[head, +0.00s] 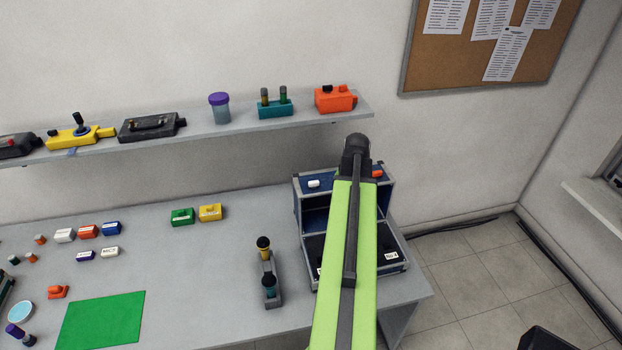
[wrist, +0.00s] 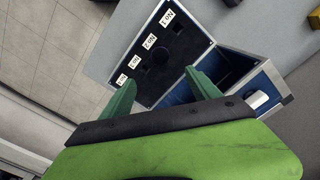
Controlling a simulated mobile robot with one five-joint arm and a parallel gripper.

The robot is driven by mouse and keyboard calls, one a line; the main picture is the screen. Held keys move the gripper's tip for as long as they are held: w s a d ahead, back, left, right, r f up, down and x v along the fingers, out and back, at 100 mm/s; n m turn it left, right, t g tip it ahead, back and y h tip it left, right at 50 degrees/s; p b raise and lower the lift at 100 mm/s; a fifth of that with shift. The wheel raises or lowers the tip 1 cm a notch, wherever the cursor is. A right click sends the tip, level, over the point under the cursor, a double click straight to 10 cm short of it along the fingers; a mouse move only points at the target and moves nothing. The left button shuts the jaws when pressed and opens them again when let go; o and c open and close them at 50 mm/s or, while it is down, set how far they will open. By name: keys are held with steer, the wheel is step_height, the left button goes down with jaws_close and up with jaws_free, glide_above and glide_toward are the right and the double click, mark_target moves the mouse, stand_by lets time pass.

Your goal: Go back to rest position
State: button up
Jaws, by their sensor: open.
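My gripper shows in the wrist view (wrist: 160,92) with its two green fingers spread apart and nothing between them. Below the fingers lies the open blue case with a black foam insert (wrist: 180,50) and several white number labels. In the head view my green arm reaches up over the case (head: 395,238) at the right end of the table, and hides part of it. The gripper itself is hard to make out there. A white piece (head: 314,184) and an orange-red piece (head: 377,173) sit on top of the case.
A wall shelf (head: 215,128) holding several devices runs behind the table (head: 215,250). A dark stand with bottles (head: 268,275) is left of the case. Small coloured blocks and a green mat (head: 100,320) lie further left. The floor (head: 480,275) at right is mostly clear.

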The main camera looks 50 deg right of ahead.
steer(key=w+a+f+n+b, duration=0.3)
steer(key=w+a, duration=0.7)
steer(key=a, duration=0.2)
steer(key=w+a+f+n+b, duration=0.3)
steer(key=w+a+f+b, duration=0.1)
steer(key=w+a, duration=0.65)
steer(key=a+f+n+b, duration=0.2)
steer(key=a+n, duration=0.2)
steer(key=a, duration=0.9)
steer(key=w+a+f+n+b, duration=0.1)
steer(key=a+n, duration=0.3)
steer(key=a, duration=1)
steer(key=shift+w+a+f+n+b, duration=0.2)
steer(key=shift+w+f+n+b, duration=0.1)
steer(key=shift+f+n+b, duration=0.1)
